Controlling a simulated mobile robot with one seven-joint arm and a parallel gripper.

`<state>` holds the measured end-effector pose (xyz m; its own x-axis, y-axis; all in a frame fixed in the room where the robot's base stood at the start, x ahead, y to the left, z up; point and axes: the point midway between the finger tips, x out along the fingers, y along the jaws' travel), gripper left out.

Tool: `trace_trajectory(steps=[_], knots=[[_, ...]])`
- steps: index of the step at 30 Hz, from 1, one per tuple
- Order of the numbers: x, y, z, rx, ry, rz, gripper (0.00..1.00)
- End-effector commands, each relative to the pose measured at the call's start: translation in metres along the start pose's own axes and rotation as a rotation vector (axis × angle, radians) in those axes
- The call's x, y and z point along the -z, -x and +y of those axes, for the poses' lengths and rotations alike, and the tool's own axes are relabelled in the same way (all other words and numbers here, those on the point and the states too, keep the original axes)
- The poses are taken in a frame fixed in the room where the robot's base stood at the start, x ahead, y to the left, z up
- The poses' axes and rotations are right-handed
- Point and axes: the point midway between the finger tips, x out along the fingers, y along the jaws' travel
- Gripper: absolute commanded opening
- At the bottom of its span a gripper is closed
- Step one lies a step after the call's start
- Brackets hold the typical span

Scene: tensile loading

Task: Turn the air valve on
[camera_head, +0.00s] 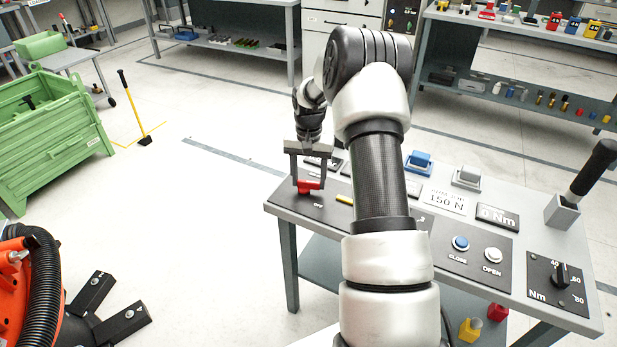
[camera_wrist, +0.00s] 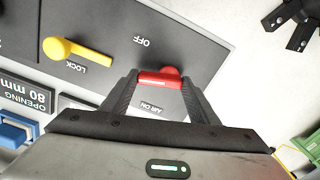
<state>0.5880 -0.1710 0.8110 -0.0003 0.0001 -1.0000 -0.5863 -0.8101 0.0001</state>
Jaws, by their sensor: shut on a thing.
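The air valve is a red lever (camera_head: 306,187) on the dark panel at the left end of the grey table. In the wrist view the red lever (camera_wrist: 160,79) lies between the OFF label (camera_wrist: 141,41) and the AIR ON label (camera_wrist: 152,108). My gripper (camera_head: 309,184) is shut on the lever, with its fingers on either side of it; they also show in the wrist view (camera_wrist: 162,88). Part of the lever is hidden by the fingers.
A yellow LOCK lever (camera_wrist: 77,50) sits beside the red one on the panel. Blue CLOSE (camera_head: 460,243) and white OPEN (camera_head: 493,255) buttons and a torque dial (camera_head: 561,277) are at the right. A green bin (camera_head: 52,135) stands on the floor at left.

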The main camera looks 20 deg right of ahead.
Motion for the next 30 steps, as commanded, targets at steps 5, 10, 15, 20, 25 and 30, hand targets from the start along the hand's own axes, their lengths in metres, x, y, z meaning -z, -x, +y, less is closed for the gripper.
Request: trace_trajectory(steps=[5,10,15,20,25,30], knots=[[0.003,0.002,0.000,-0.001,0.169,0.000,0.32],[0.005,0.002,-0.001,0.000,0.330,0.000,0.32],[0.007,0.002,-0.002,0.000,0.491,0.000,0.32],[0.009,0.002,-0.003,0.000,0.644,0.000,0.32],[0.011,0.002,-0.005,0.000,0.806,0.001,0.32],[0.013,0.002,-0.007,0.000,0.958,0.001,0.32]])
